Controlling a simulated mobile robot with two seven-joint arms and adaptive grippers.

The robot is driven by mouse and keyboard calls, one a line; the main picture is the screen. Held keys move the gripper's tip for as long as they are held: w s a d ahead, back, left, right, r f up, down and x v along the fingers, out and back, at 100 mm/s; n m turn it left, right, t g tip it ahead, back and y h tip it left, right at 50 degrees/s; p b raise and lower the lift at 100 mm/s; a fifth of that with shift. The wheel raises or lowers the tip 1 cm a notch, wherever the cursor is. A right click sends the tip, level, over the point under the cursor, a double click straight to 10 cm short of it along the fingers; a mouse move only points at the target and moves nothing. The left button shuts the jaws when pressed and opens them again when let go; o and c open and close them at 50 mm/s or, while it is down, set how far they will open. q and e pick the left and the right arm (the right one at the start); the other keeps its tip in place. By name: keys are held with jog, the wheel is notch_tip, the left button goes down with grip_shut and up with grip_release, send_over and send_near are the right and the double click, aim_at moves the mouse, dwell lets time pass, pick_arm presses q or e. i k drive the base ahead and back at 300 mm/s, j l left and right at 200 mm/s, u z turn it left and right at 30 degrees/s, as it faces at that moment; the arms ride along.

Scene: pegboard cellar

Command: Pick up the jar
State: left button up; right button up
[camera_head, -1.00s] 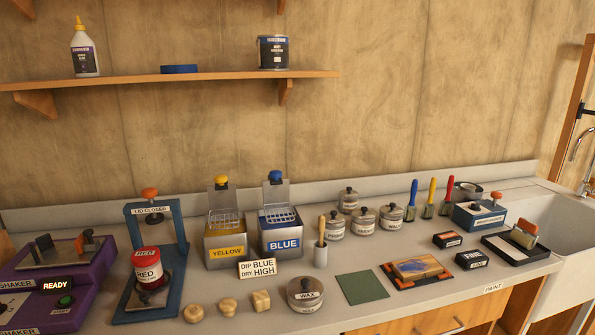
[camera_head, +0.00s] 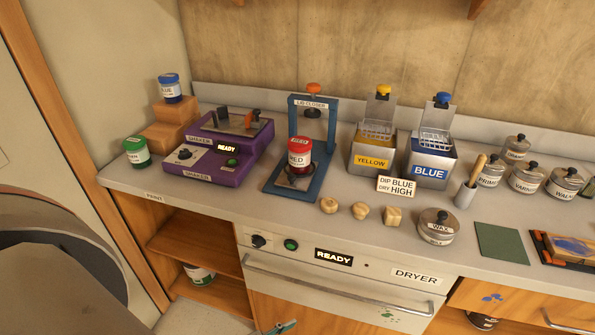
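The task names a jar, and several stand here. A red jar with a red lid (camera_head: 299,155) stands upright on the plate of the blue-framed lid closer (camera_head: 292,188), under its orange-knobbed press. A blue jar (camera_head: 170,88) stands on top of stepped wooden blocks at the back left. A green jar (camera_head: 137,152) stands at the counter's left end. Neither of my grippers can be made out in this view, and nothing is seen holding any jar.
A purple shaker (camera_head: 215,175) reading READY sits between the green jar and the lid closer. Yellow (camera_head: 371,160) and blue (camera_head: 431,170) dip tanks stand to the right. Small wooden pieces (camera_head: 360,211) and a wax tin (camera_head: 436,227) lie in front. A dryer (camera_head: 340,290) is below the counter.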

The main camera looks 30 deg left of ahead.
aim_at(299, 162)
jog(key=k+j+z, duration=0.1)
jog(key=j, duration=1.25)
